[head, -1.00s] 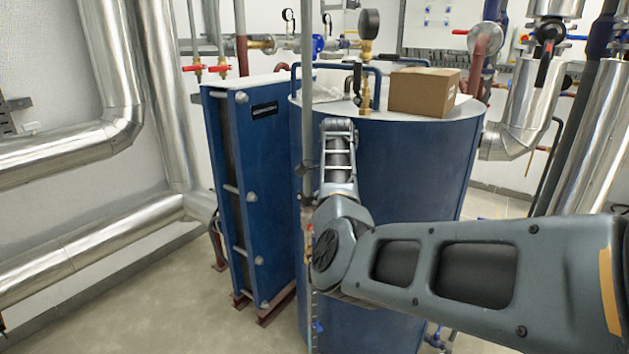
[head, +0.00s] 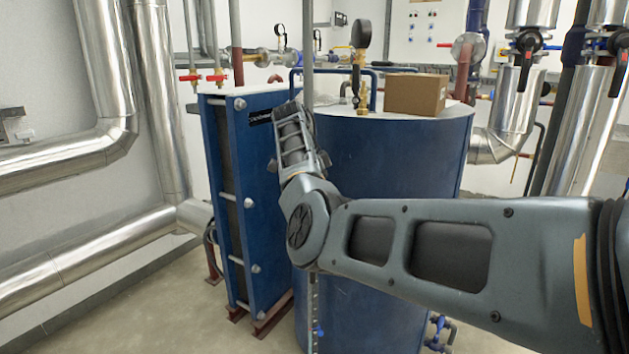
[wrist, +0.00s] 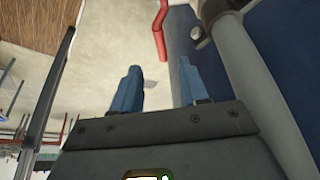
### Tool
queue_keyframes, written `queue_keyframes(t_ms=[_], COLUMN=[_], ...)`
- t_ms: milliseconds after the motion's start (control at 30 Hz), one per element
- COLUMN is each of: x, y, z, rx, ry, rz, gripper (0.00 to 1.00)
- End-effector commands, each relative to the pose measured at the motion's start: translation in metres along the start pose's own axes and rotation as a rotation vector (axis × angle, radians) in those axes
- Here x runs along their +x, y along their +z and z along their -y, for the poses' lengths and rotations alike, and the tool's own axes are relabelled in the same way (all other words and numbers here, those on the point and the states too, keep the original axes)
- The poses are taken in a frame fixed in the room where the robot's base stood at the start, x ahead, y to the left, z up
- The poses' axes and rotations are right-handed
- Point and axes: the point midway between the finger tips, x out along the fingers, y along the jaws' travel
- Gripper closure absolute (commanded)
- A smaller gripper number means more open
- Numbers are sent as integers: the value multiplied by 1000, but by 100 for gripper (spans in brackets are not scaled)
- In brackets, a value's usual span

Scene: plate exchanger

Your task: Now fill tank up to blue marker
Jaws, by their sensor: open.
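The tank (head: 400,190) is a large dark blue upright cylinder in the middle of the head view, partly covered by my arm. A thin upright strip or tube (head: 313,300) runs down its front left, and a small blue spot (head: 319,329) shows near its lower end. I cannot tell whether that spot is the blue marker, and no water level is readable. My gripper (wrist: 160,80) shows in the wrist view with its two blue fingers apart and nothing between them. A blue surface (wrist: 240,120) and a thick grey pipe (wrist: 250,75) are close on its right.
The blue plate exchanger (head: 255,210) stands left of the tank. A cardboard box (head: 416,94) and a pressure gauge (head: 361,34) are on the tank top. Red-handled valves (head: 216,77) are behind. A blue valve (head: 438,332) sits low at the tank's right. Silver pipes (head: 95,240) line the left.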

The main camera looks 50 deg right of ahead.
Motion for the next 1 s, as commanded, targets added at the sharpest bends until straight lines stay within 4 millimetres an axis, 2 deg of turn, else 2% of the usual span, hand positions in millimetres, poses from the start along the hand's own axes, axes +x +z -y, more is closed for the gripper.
queue_keyframes(t_ms=[100,300,700,867,1000], x=[-17,-38,-44,-45,-50], y=[0,0,0,-1,-4], z=[1,0,0,0,1], rx=[1,1,0,-22,-127], ry=[-3,-2,-1,-6,-31], rz=[0,0,0,7,37], gripper=[56,56,56,71,84])
